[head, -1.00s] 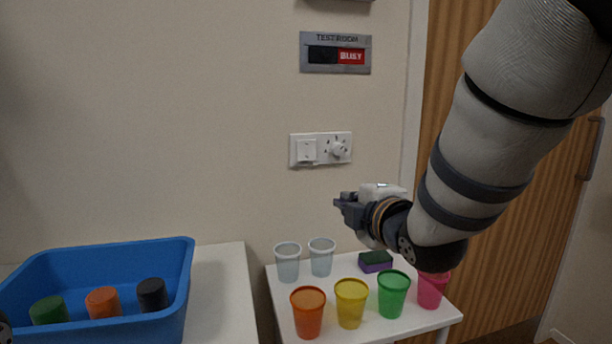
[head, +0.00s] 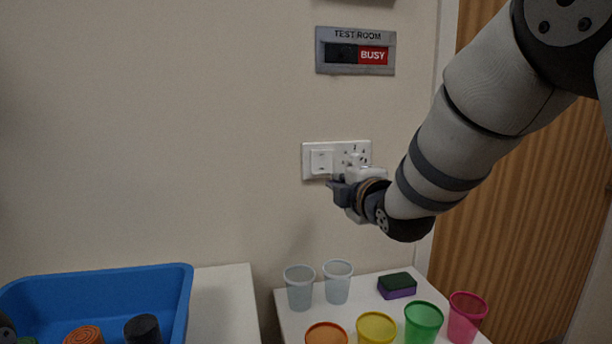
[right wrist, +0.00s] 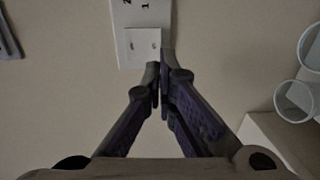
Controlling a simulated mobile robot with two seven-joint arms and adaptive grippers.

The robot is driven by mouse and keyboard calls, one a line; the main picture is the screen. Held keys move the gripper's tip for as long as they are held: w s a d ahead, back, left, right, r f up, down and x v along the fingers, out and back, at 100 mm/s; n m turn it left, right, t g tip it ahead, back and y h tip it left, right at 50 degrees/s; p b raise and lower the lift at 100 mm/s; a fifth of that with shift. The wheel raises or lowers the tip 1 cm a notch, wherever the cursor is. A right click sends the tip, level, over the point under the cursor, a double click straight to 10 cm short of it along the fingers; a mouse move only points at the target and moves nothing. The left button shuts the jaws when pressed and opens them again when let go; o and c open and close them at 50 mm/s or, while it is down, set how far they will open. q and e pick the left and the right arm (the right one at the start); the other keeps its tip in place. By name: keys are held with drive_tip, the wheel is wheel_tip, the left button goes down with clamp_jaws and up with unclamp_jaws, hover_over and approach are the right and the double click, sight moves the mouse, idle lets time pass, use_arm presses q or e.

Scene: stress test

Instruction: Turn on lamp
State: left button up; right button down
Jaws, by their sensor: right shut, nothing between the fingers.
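A white wall plate (head: 310,176) carries a square rocker switch (head: 321,162) on its left and a numbered round dial (head: 356,157) on its right. My right gripper (head: 335,187) is shut and empty, with its tips just below the switch in the head view. In the right wrist view, the closed fingertips (right wrist: 160,75) lie by the lower right corner of the square switch (right wrist: 143,46). I cannot tell whether they touch it. My right gripper and wrist cover the lower edge of the dial side. No lamp can be made out.
A sign reading TEST ROOM BUSY (head: 356,51) is above the plate. Below, a white table (head: 365,290) holds several coloured cups, two clear cups and a sponge (head: 397,286). A blue bin (head: 110,285) stands at left. A wooden door (head: 540,200) is at right.

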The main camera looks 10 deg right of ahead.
sight(323, 173)
drive_tip(key=w, duration=0.5)
drive_tip(key=w+f, duration=0.1)
drive_tip(key=w, duration=0.2)
drive_tip(key=shift+a, duration=0.1)
